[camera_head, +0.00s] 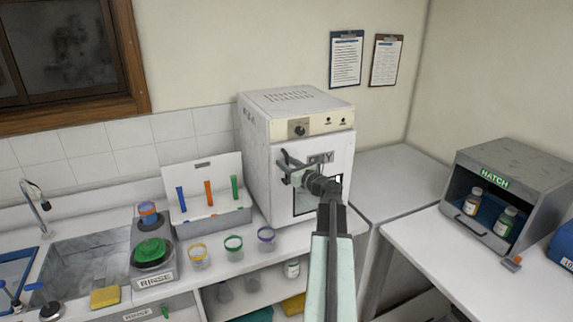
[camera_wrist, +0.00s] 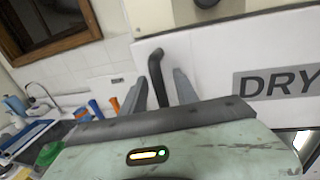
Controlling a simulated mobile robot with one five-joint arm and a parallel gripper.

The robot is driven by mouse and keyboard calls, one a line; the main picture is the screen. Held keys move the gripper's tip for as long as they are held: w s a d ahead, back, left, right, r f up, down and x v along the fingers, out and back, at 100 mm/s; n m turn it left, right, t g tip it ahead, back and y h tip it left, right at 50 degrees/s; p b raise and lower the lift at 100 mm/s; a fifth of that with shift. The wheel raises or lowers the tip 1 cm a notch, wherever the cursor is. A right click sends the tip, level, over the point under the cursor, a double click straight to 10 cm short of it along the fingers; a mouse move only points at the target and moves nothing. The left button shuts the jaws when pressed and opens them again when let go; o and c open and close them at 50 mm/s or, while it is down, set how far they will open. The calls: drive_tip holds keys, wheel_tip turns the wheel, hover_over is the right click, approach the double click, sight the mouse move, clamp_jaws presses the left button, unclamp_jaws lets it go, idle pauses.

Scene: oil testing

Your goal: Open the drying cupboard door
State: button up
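The drying cupboard (camera_head: 262,150) is a white box on the worktop. Its front door (camera_head: 342,152) is marked DRY and looks shut; the lettered door front (camera_wrist: 235,60) fills the right of the wrist view. A dark bent handle (camera_wrist: 156,72) stands at the door's left side. My gripper (camera_head: 290,172) is in front of the door's left part. In the wrist view its two grey fingers (camera_wrist: 160,90) are apart, one on each side of the handle, with gaps visible. My arm hides the lower door in the head view.
Several coloured-rim cups (camera_head: 233,243) stand on the worktop left of the cupboard, before a rack (camera_head: 215,217) with coloured tubes. A sink (camera_head: 85,262) is further left. A grey hatch box (camera_head: 520,180) with bottles stands on the right counter.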

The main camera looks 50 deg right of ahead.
clamp_jaws()
idle(1.4)
